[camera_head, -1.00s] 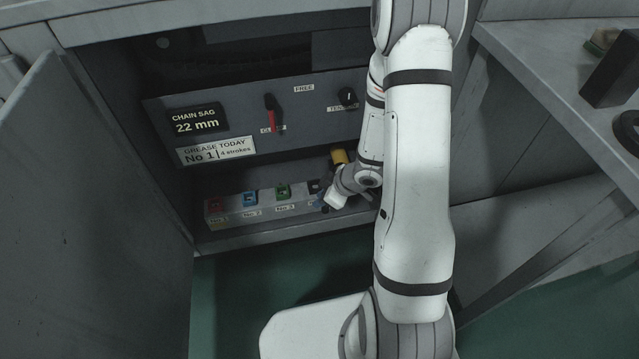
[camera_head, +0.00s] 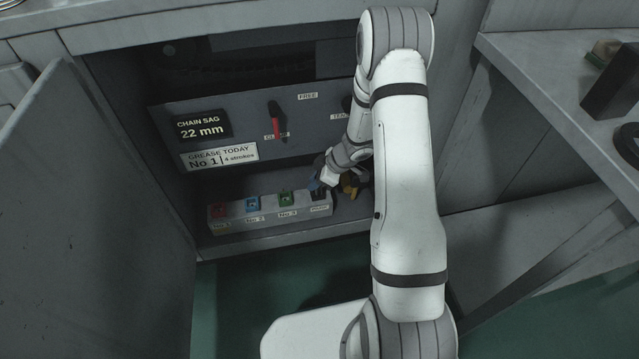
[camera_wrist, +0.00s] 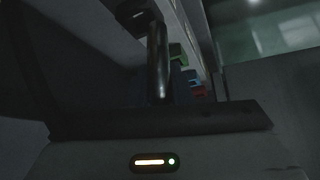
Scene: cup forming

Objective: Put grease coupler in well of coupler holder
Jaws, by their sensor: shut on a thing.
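The coupler holder (camera_head: 320,197) is the dark block at the right end of the pale row in the cabinet; its well is hard to make out. My gripper (camera_head: 316,184) is just above that end, tilted, its jaws small and dark. In the wrist view, a dark shiny rod, which looks like the grease coupler (camera_wrist: 157,62), stands out from my gripper (camera_wrist: 158,105), which is shut on it. The rod's far end is close to a black block (camera_wrist: 134,12), likely the holder. I cannot tell whether they touch or whether the end is in the well.
Red (camera_head: 219,210), blue (camera_head: 252,204) and green (camera_head: 286,199) blocks sit along the row left of the holder. A yellow part (camera_head: 350,186) is right of my gripper, partly hidden by my arm. The labelled panel (camera_head: 240,125) rises behind. An open door (camera_head: 95,190) stands left.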

